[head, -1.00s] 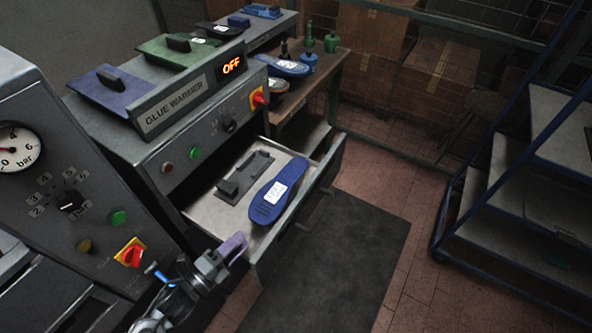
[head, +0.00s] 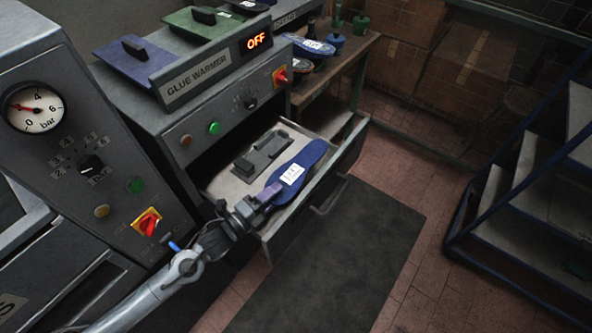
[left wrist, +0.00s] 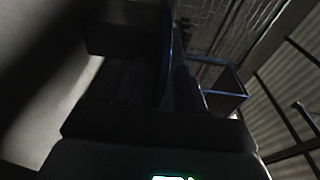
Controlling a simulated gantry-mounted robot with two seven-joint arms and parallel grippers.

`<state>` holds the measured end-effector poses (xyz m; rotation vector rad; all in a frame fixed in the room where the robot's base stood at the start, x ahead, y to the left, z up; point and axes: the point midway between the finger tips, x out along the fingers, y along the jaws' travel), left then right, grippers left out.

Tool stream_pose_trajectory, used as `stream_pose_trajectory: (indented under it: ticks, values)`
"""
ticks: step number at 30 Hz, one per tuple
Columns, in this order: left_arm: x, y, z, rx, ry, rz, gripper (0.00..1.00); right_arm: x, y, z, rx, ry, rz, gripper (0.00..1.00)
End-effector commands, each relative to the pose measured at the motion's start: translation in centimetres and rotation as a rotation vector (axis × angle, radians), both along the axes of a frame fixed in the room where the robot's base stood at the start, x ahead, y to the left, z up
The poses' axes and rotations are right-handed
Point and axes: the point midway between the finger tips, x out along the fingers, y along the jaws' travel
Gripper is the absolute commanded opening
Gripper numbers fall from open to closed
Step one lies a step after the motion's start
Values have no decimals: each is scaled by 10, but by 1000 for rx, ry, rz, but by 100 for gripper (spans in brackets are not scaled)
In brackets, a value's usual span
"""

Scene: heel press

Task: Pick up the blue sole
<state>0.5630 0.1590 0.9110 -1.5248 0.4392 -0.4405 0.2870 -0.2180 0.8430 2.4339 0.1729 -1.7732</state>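The blue sole (head: 302,162) lies in the open drawer of the glue warmer (head: 207,82), with a white label on its middle. It lies beside a dark grey fixture (head: 262,155) on the drawer floor. My left gripper (head: 268,194) is at the near end of the sole, its purplish fingertips overlapping that end in the head view. My right gripper is not in view.
The drawer's side wall and handle (head: 328,195) stand out over a dark mat (head: 335,255). A control panel with a gauge (head: 35,108) is at the left. A wooden bench (head: 345,62) with bottles is behind; a blue-framed rack (head: 510,205) is at the right.

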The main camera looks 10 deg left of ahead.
Motion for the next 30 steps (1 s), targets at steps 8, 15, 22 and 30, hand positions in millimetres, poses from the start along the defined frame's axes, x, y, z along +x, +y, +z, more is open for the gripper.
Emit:
stream_pose_trajectory:
  ticks: [8,15,22,30]
  values:
    - [13,-10,0,0,0,-2,38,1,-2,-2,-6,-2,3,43]
    - [12,-9,0,0,0,-2,26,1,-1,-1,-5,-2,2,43]
    - [12,-9,0,0,0,-2,0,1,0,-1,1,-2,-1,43]
    - [12,-9,1,-1,-1,-2,0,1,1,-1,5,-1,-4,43]
